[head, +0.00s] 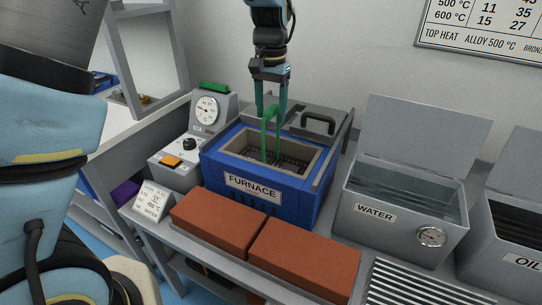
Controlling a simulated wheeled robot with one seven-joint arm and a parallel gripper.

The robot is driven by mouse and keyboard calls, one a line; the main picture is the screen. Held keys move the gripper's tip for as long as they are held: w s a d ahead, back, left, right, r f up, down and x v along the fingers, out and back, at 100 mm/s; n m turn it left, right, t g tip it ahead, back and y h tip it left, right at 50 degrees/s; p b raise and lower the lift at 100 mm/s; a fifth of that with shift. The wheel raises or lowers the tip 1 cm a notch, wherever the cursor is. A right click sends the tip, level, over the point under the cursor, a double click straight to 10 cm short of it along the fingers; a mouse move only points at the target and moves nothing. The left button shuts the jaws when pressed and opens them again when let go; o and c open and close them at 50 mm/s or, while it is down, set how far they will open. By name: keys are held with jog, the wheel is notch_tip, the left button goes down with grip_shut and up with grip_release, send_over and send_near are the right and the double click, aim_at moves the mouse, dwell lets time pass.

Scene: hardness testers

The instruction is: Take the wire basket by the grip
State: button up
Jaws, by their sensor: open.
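The wire basket (290,164) sits down inside the open furnace (263,190), a blue box with a label on its front. The basket's green grip (265,137) stands upright out of the furnace opening. My gripper (271,113) points down above the furnace, with its jaws open. Its fingertips are at the height of the top of the grip and overlap it in this view. I cannot tell whether the fingers touch the grip or stand around it. Most of the basket is hidden by the furnace walls.
Two red-brown bricks (219,222) lie in front of the furnace. A control unit with a dial (206,108) stands left. The furnace lid with a dark handle (318,123) is behind. A water tank (377,215) and an oil tank (519,262) stand right, lids raised.

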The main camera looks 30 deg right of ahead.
grip_shut()
dwell(0.3)
jog(key=shift+r, duration=0.1)
dwell(0.9)
